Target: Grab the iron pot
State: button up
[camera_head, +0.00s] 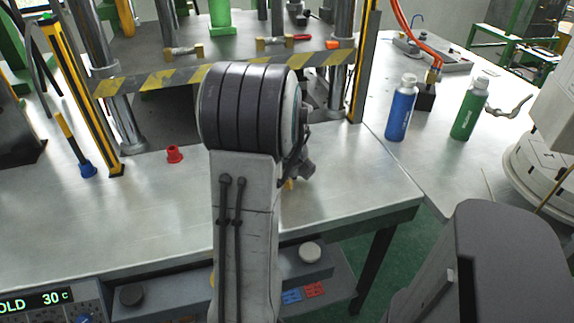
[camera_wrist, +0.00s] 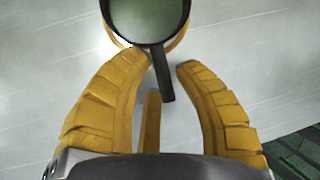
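The iron pot (camera_wrist: 145,18) shows at the top of the wrist view, cut off by the frame edge. It is a dark round pan with a grey-green inside and a short dark handle (camera_wrist: 166,80) pointing toward me. My gripper (camera_wrist: 165,62) has yellow ridged fingers, spread apart, with the handle between the left and right ones. A third finger lies lower, left of the handle. I cannot tell whether any finger touches the handle. In the head view my arm hides the pot and most of the gripper.
A yellow curved piece (camera_wrist: 112,28) shows around the pot's lower side. The metal table (camera_head: 365,185) has a press frame with a striped bar (camera_head: 165,77) behind my arm. A red piece (camera_head: 174,154), a blue bottle (camera_head: 401,108) and a green bottle (camera_head: 469,110) stand on surfaces nearby.

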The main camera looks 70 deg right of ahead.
grip_shut()
dwell(0.3)
jog(key=shift+r, duration=0.15)
